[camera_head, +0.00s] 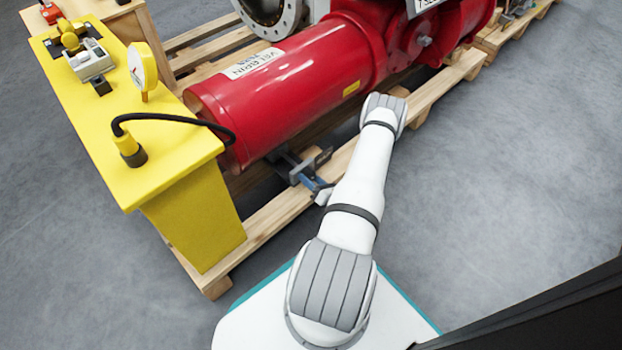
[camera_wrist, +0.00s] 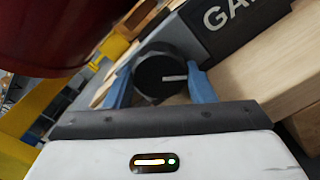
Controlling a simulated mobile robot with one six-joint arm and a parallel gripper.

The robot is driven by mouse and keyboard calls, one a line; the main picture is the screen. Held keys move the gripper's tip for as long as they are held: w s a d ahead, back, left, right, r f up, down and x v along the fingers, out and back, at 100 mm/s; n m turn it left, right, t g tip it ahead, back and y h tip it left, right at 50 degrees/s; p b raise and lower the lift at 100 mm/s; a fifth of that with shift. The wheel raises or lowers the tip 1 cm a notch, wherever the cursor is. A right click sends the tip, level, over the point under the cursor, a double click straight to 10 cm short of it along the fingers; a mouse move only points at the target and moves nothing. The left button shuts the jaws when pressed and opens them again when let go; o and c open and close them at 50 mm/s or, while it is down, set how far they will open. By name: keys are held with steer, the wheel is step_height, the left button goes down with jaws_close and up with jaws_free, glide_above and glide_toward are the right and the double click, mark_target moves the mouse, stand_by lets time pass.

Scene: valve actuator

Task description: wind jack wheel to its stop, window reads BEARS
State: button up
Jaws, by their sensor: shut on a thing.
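The jack wheel (camera_wrist: 152,72) is a dark round knob with a white mark on its face, in the middle of the wrist view. My gripper (camera_wrist: 160,80) is shut on it, one blue finger on each side. The white mark points to the right, nearly level. Behind the wheel a dark block (camera_wrist: 232,22) carries pale letters starting "GA"; the rest is cut off by the picture edge. In the head view my gripper (camera_head: 319,188) reaches in low beside the dark jack bracket (camera_head: 297,166) under the red cylinder; the wheel cannot be made out there.
The red actuator cylinder (camera_head: 290,85) lies just above my gripper. A wooden pallet (camera_head: 270,222) runs under it. A yellow stand (camera_head: 185,165) with a gauge (camera_head: 143,68) and a black hose (camera_head: 180,118) stands at left. Grey floor is open at right.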

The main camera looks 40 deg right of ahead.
steer(key=shift+m, duration=0.6)
steer(key=o, duration=0.7)
steer(key=shift+s, duration=0.1)
